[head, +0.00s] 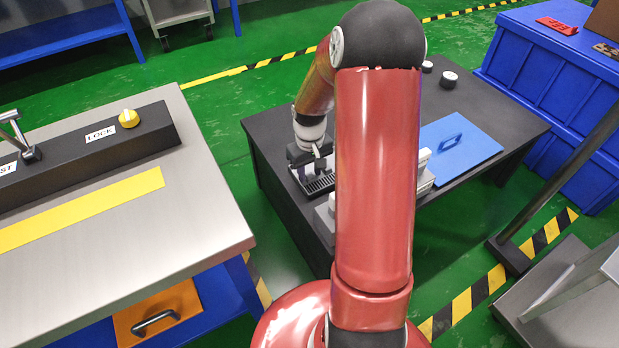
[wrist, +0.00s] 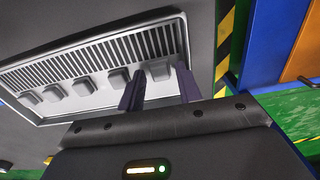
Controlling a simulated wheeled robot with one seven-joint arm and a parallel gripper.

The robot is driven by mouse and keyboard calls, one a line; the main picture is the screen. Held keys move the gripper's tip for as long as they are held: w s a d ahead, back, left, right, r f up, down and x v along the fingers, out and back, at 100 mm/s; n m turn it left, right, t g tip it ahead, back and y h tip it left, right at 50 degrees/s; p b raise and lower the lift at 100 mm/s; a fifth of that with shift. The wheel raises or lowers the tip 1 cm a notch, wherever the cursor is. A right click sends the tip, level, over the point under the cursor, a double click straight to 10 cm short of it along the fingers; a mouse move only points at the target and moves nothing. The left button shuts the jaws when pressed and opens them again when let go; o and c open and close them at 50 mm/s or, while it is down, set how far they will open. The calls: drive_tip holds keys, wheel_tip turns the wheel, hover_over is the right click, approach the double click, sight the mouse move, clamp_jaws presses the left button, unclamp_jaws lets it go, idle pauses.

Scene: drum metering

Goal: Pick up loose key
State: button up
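Several small grey block-like keys stand in a row along a silver panel (wrist: 100,98) with dark slots in the wrist view. The rightmost key (wrist: 160,71) looks larger and set slightly apart; I cannot tell for certain that it is the loose one. My gripper (wrist: 160,86) is open, with its two dark purple fingers apart. That key shows in the gap between the fingertips, with no clear contact. In the head view my gripper (head: 318,163) is low over the slotted panel (head: 320,184) on the dark table, and my arm hides part of the device.
A steel bench (head: 130,220) with a yellow knob (head: 128,118) stands left. Blue crates (head: 555,75) stand right. Green floor lies between.

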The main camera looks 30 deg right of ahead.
drive_tip(key=shift+f, duration=0.2)
drive_tip(key=c, duration=0.7)
drive_tip(key=shift+r, duration=0.1)
drive_tip(key=shift+c, duration=0.2)
